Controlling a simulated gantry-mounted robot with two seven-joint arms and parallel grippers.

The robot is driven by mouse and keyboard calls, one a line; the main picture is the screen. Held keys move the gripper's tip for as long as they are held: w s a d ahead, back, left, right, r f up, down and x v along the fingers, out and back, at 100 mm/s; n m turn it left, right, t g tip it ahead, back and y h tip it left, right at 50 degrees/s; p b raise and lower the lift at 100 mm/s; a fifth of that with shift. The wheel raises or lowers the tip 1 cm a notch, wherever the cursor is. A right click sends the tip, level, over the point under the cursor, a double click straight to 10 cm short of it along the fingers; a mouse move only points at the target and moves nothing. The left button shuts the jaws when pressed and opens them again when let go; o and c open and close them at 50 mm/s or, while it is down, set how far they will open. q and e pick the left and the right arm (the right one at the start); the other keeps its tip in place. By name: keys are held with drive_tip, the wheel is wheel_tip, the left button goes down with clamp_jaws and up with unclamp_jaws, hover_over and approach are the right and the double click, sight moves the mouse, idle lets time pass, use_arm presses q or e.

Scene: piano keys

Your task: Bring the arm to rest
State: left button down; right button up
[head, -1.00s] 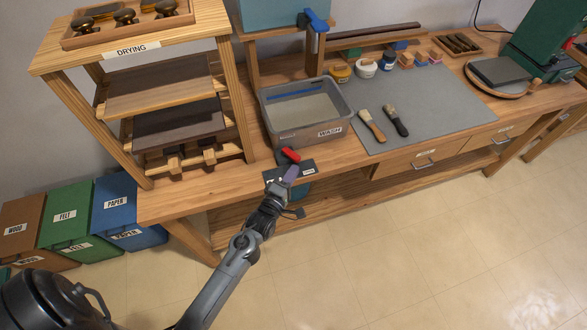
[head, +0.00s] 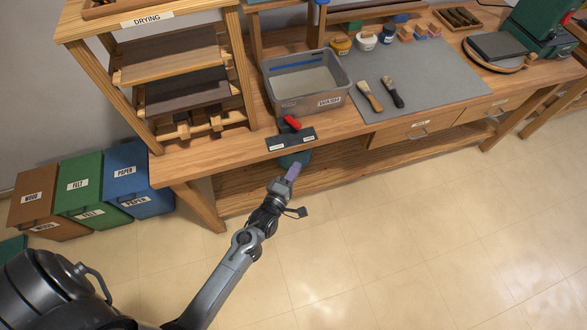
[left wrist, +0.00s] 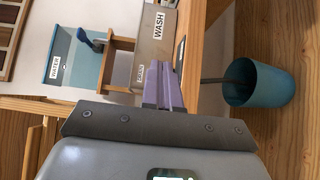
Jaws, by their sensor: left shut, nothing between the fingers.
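My left arm reaches in from the lower left of the head view. My left gripper (head: 292,172) has purple fingers, which are shut with nothing between them. It hangs in front of the wooden workbench (head: 330,147), just off its front edge and touching nothing that I can see. In the left wrist view the two purple fingers (left wrist: 165,92) lie together and point towards the bench. My right gripper is in neither view.
A dark strip (head: 291,140) and a red object (head: 292,122) lie near the bench edge, below the WASH tub (head: 343,97). A teal bucket (left wrist: 275,88) stands near the bench. The drying rack (head: 243,75) and labelled bins (head: 137,180) are left. The floor at right is open.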

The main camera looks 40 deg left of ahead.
use_arm(q)
drive_tip(key=shift+a, duration=0.1)
drive_tip(key=s+d+r+m+g+h, duration=0.1)
drive_tip(key=s+d+r+m+g, duration=0.15)
drive_tip(key=s+m+g, duration=0.65)
drive_tip(key=s+d+r+m+g+h, duration=0.1)
drive_tip(key=s+r+m+g+h, duration=0.3)
drive_tip(key=s+m, duration=0.9)
wheel_tip(320, 180, up, 28)
drive_tip(key=s+g+y+p, duration=0.1)
drive_tip(key=y+p, duration=0.1)
drive_tip(key=p, duration=2.7)
drive_tip(key=shift+s+f, duration=0.2)
drive_tip(key=shift+s, duration=0.05)
